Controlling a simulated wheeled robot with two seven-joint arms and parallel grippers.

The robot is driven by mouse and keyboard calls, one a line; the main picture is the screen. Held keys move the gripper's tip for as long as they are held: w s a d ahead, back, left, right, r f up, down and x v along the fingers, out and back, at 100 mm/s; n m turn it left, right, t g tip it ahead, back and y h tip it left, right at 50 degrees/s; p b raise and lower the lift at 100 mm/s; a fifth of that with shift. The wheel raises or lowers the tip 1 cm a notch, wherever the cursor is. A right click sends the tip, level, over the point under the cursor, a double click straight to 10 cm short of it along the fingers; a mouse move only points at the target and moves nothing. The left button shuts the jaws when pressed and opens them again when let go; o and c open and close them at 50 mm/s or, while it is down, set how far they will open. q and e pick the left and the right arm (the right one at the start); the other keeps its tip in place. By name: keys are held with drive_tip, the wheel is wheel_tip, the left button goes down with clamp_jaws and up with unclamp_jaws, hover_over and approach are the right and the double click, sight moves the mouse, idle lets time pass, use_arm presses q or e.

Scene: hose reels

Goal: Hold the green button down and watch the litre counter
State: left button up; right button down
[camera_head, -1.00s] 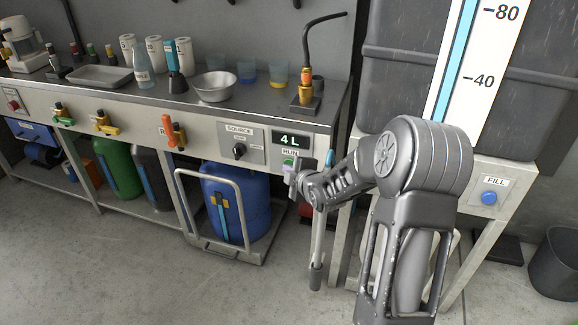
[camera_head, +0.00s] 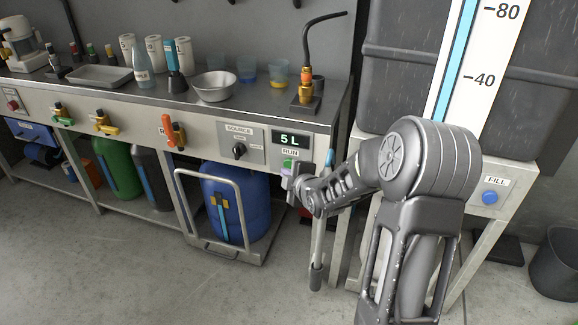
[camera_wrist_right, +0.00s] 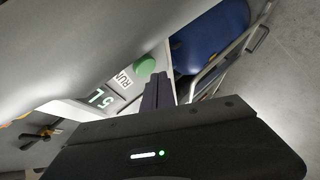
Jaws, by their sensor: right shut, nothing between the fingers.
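The green button (camera_head: 289,163) sits under the RUN label on the bench's front panel. The litre counter (camera_head: 291,140) above it reads 5 L. My right gripper (camera_head: 287,182) is shut and empty, just below the button. In the right wrist view the green button (camera_wrist_right: 145,65) shows as a raised dome, and my shut fingers (camera_wrist_right: 158,82) end close beside it. I cannot tell whether they touch it. The counter (camera_wrist_right: 98,98) also shows there, partly cut by my gripper body. My left gripper is not in view.
A SOURCE selector knob (camera_head: 239,150) is left of the button. A blue barrel (camera_head: 236,195) stands on a trolley below. A gauged grey tank (camera_head: 400,75) with a blue FILL button (camera_head: 490,198) is on the right. A metal bowl (camera_head: 214,87) stands on the bench.

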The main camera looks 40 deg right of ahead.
drive_tip(key=s+a, duration=0.1)
drive_tip(key=a, duration=0.1)
drive_tip(key=s+a, duration=0.2)
drive_tip(key=shift+a, duration=0.1)
idle(0.3)
drive_tip(key=shift+w, duration=0.1)
idle(0.3)
